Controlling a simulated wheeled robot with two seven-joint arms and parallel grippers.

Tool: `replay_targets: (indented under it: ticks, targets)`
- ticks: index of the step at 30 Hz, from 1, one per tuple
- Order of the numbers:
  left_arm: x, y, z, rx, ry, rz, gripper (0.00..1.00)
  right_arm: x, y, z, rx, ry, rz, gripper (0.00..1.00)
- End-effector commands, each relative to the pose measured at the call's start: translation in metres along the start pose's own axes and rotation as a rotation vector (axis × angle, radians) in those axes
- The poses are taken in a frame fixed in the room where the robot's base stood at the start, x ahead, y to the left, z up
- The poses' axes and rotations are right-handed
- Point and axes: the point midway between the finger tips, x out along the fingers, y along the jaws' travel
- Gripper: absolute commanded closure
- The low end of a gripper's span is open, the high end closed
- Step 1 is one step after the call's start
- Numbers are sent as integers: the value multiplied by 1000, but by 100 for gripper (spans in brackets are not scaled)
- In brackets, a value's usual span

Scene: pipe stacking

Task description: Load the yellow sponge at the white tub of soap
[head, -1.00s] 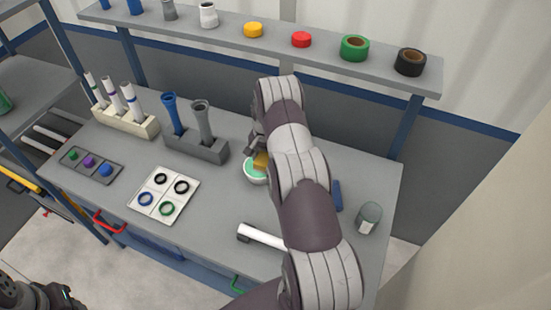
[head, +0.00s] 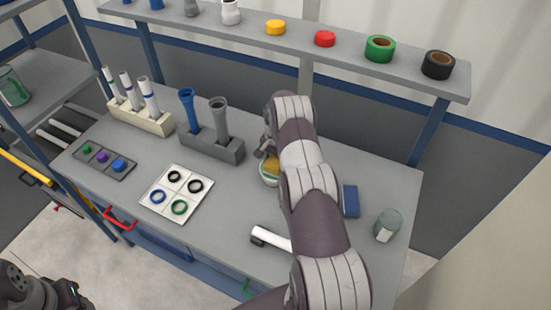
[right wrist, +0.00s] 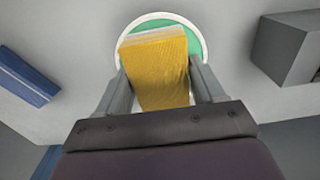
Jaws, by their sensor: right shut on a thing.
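The yellow sponge (right wrist: 157,70) is between the two fingers of my right gripper (right wrist: 160,92), which is shut on it. The sponge also shows in the head view (head: 272,168), partly hidden by my right arm. The white tub of soap (right wrist: 126,32) has green soap inside; its round rim shows around the far end of the sponge. The sponge's end overlaps the soap; I cannot tell how deep it sits. In the head view the tub (head: 268,181) is mostly hidden. My right gripper (head: 266,152) is over it. My left gripper (head: 68,299) is at the lower left corner, cut off.
A grey holder (head: 215,147) with blue and grey pipes stands left of the tub. A blue block (head: 350,201) and a glass jar (head: 388,225) are to the right. A white pipe (head: 270,240) lies in front. A white ring board (head: 177,193) is at the left.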

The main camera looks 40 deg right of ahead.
Motion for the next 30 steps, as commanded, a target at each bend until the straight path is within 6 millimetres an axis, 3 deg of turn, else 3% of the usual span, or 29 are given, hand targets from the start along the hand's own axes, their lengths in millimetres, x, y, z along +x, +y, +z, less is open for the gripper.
replay_targets:
  ticks: [30]
  targets:
    - [6,0,1,0,0,0,57,6,0,0,0,0,0,57]
